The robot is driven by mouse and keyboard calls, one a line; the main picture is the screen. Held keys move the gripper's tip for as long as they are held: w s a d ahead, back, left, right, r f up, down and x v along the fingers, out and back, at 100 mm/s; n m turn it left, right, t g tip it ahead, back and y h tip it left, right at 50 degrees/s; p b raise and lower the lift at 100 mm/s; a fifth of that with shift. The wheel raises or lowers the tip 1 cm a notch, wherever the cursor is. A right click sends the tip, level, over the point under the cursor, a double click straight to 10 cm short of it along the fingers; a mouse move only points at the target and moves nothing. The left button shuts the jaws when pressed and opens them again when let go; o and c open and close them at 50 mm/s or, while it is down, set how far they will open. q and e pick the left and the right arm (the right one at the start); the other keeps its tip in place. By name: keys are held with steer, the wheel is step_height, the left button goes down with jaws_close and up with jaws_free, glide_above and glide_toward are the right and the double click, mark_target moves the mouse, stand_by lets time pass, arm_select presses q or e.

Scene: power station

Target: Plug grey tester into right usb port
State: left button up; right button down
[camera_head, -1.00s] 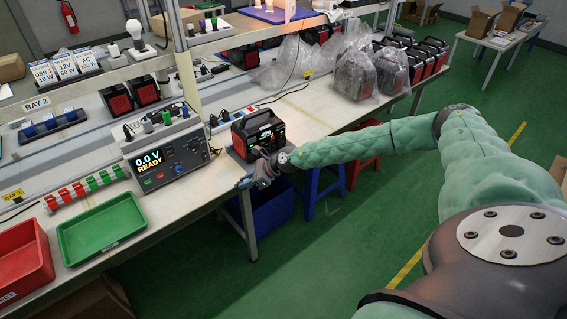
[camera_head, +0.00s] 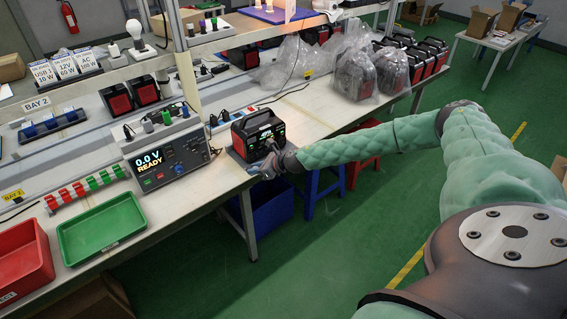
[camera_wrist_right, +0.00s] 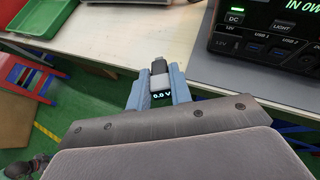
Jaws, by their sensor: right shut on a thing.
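The black and red power station (camera_head: 258,135) stands near the front edge of the bench. In the right wrist view its front panel (camera_wrist_right: 262,35) fills the top right, with a lit DC button, a LIGHT button and USB sockets. The right USB port (camera_wrist_right: 277,51), marked USB 2, looks empty. My right gripper (camera_head: 264,169) is shut on the grey tester (camera_wrist_right: 160,82), whose small screen reads 0.0 V. The tester's dark plug end points away from the gripper. It is left of the panel in the wrist view and apart from it. My left gripper is out of view.
A bench meter (camera_head: 172,158) reading 0.0 V READY stands left of the power station. A green tray (camera_head: 100,228) and a red bin (camera_head: 22,262) are farther left. A power strip (camera_head: 222,121) lies behind the station.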

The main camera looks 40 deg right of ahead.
steer(key=shift+d+f+m+t+h, duration=1.65)
steer(key=shift+d+m+t+h, duration=1.1)
steer(key=shift+d, duration=3.65)
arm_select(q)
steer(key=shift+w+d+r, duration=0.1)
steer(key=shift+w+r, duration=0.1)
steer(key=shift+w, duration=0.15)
arm_select(e)
steer(key=shift+m, duration=0.25)
steer(key=x, duration=0.2)
steer(key=r+x, duration=0.1)
steer(key=x, duration=0.2)
steer(key=shift+w, duration=0.2)
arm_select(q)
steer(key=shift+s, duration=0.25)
arm_select(e)
steer(key=shift+x, duration=0.85)
steer(key=c, duration=1.2)
jaws_free()
steer(key=shift+r, duration=0.2)
